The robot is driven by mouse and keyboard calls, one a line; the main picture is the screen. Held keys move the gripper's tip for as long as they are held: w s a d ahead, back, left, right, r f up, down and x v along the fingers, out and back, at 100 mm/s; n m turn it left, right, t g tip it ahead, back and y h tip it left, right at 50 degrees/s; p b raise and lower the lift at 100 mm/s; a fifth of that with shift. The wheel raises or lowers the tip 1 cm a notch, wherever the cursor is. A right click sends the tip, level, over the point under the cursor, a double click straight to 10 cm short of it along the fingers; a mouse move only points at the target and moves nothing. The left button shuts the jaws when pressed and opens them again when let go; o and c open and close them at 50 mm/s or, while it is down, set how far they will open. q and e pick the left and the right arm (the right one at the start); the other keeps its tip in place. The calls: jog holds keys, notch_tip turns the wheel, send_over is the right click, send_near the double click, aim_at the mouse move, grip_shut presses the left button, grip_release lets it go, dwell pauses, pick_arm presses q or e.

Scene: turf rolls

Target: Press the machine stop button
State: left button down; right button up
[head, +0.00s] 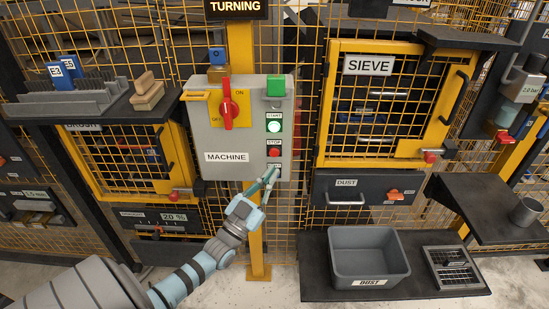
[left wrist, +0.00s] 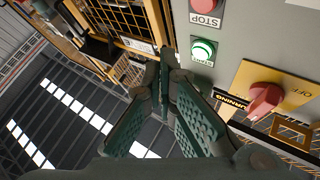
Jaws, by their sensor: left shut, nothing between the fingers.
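The grey machine box (head: 228,140) is fixed to the yellow mesh fence. The red stop button (head: 274,153) is low on its right side, under a STOP label. It also shows at the top edge of the left wrist view (left wrist: 204,4). The lit green start button (head: 274,127) is above it, and also shows in the wrist view (left wrist: 203,49). My left gripper (head: 271,174) is shut and empty, its tips a little below the stop button in the head view. In the wrist view its fingertips (left wrist: 166,56) are left of the buttons; contact cannot be told.
A red rotary switch (head: 227,105) on a yellow plate sits on the box. The yellow-framed SIEVE door (head: 326,100) is to the right. Below are a dust drawer (head: 340,188) and a grey dust bin (head: 370,262) on a black shelf. Mesh fence surrounds the box.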

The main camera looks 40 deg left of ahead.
aim_at(274, 152)
pick_arm(q)
jog(key=shift+w+a+b, duration=0.85)
jog(key=shift+w, duration=0.3)
jog(key=shift+w+a+b, duration=0.8)
jog(key=shift+w+a, duration=0.05)
jog(key=shift+w, duration=0.3)
jog(key=shift+f, duration=0.1)
jog(key=shift+w+a, duration=0.25)
jog(key=shift+w, duration=0.05)
jog(key=shift+w+a+b, duration=0.25)
jog(key=shift+w+b, duration=0.05)
jog(key=shift+b, duration=0.3)
jog(key=shift+s+d+p, duration=0.5)
jog(key=shift+s+p, duration=0.15)
jog(key=shift+p, duration=0.25)
